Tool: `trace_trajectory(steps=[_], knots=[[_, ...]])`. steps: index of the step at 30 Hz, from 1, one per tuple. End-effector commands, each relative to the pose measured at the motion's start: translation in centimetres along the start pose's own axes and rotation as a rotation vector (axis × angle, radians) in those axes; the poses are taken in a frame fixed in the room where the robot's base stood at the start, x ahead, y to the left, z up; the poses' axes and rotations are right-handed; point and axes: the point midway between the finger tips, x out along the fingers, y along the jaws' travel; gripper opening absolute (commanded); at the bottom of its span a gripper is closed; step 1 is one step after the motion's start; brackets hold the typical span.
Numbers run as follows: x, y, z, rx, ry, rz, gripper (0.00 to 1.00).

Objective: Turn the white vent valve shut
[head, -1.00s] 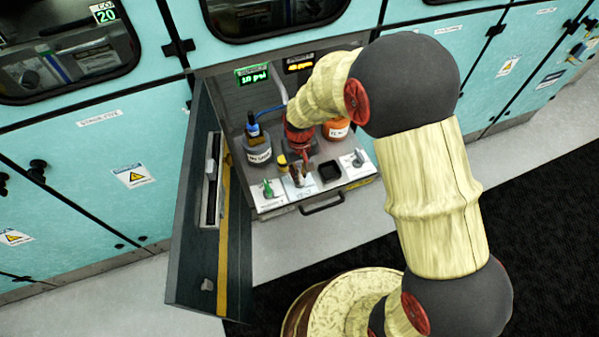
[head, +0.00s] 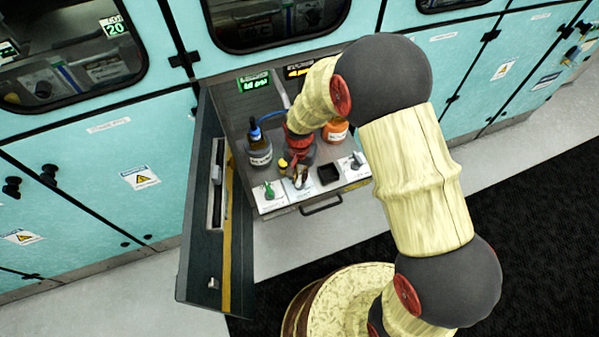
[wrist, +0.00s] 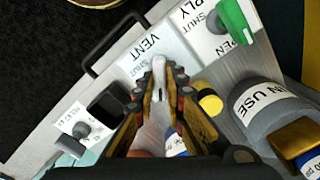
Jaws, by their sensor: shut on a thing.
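The white vent valve (wrist: 159,76) is between my gripper's fingertips in the wrist view, in front of the plate marked VENT and SHUT (wrist: 143,58). My gripper (wrist: 160,92) is shut on its handle, with a finger on each side. In the head view my gripper (head: 299,172) reaches down to the middle of the panel's front edge. The fingers hide most of the valve there, so I cannot tell its exact angle from that view.
A green valve (wrist: 236,24) stands on the supply plate beside the vent. A grey knob (wrist: 81,130) and a black square recess (wrist: 108,104) lie on the other side. A bottle marked IN USE (wrist: 265,110) and a yellow cap (wrist: 209,102) stand close. The open cabinet door (head: 215,220) flanks the left.

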Motion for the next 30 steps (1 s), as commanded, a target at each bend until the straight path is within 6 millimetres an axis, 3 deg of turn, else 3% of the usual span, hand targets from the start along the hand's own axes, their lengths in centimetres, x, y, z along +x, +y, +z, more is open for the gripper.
trace_trajectory(steps=[18,30], knots=[[-0.18,-0.03,-0.02,0.577,0.0,-0.001,0.0],[-0.08,-0.02,0.0,0.848,0.0,0.0,0.0]])
